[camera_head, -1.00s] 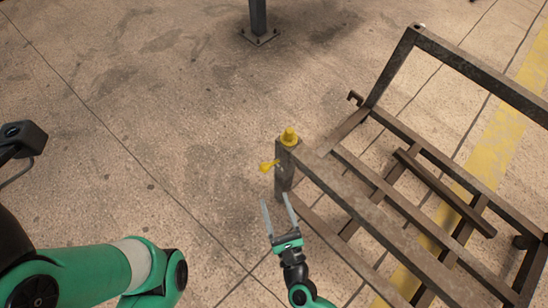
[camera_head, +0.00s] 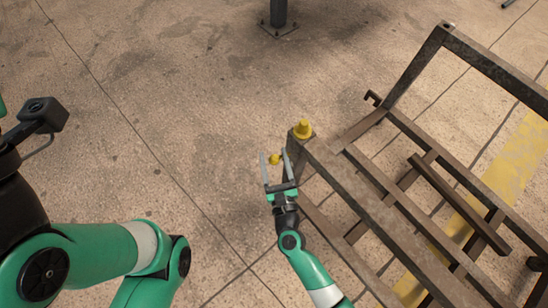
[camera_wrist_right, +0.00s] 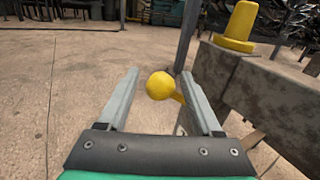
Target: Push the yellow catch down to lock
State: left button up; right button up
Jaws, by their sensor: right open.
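The yellow catch (camera_head: 274,158) sticks out from the side of the rack's corner post. In the right wrist view its round knob (camera_wrist_right: 160,86) lies between the two fingers, nearer the right one, with its short stem running toward the post behind the right finger. My right gripper (camera_head: 274,156) is open around the catch and not closed on it; I cannot tell whether a finger touches it. My left gripper is not in view; only part of my left arm shows at the left.
The rusty metal rack (camera_head: 352,190) fills the right side. A yellow cap (camera_head: 302,129) tops its corner post and also shows in the wrist view (camera_wrist_right: 238,26). A dark post (camera_head: 278,14) is bolted to the floor behind. The concrete floor left of the rack is clear.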

grip_shut()
dwell(1.3)
